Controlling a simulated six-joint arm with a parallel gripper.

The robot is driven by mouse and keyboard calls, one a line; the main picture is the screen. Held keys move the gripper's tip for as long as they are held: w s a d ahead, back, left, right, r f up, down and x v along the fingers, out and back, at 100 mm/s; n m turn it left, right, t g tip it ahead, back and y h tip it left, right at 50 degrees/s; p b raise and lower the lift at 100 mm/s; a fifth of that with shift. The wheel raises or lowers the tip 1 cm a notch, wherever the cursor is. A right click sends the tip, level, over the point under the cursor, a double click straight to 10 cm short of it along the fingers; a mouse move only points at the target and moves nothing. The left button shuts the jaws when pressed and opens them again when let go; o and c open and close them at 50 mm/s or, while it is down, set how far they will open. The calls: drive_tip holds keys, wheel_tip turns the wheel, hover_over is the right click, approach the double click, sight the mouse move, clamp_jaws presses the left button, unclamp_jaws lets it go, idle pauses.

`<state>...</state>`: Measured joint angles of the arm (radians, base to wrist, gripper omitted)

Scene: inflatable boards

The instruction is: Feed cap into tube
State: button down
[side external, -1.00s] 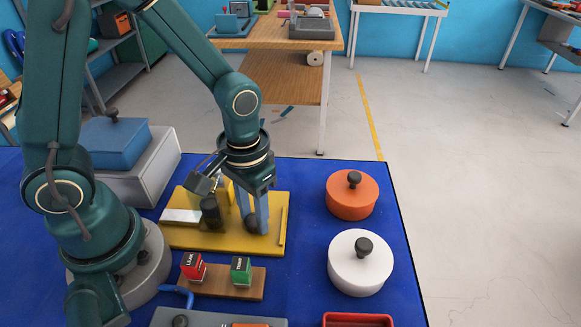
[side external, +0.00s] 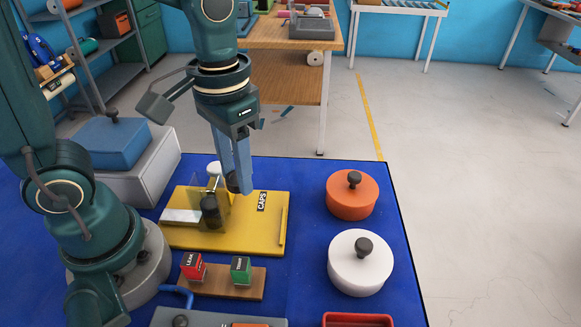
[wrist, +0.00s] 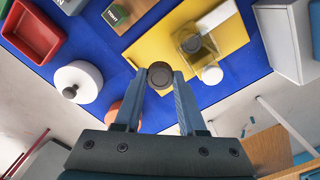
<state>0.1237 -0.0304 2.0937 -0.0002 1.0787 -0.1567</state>
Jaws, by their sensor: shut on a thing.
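My gripper (side external: 237,185) is shut on a dark round cap (wrist: 160,76), held between the blue fingertips in the wrist view. The cap (side external: 233,183) also shows in the side view, raised above the yellow board (side external: 255,238). On that board stands a clear, smoky upright piece (side external: 222,190), perhaps the tube or its guard, with a dark rounded cylinder (side external: 210,212) at its front and a white round top (side external: 214,168). The held cap is right of these and apart from the board. The CAPS label (side external: 262,201) lies bare on the board.
Red and green stamps (side external: 193,266) stand on a wooden block in front. An orange lidded pot (side external: 352,195) and a white one (side external: 356,262) stand to the right. A blue box (side external: 113,143) on a grey case is behind left. Blue mat is clear between board and pots.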

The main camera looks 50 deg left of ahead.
drive_tip(key=s+a+r, duration=0.3)
drive_tip(key=a+r, duration=0.2)
drive_tip(key=shift+n, duration=0.4)
drive_tip(key=shift+s+d+f, duration=0.1)
drive_tip(key=shift+d+f, duration=0.05)
drive_tip(key=shift+f, duration=2.45)
unclamp_jaws()
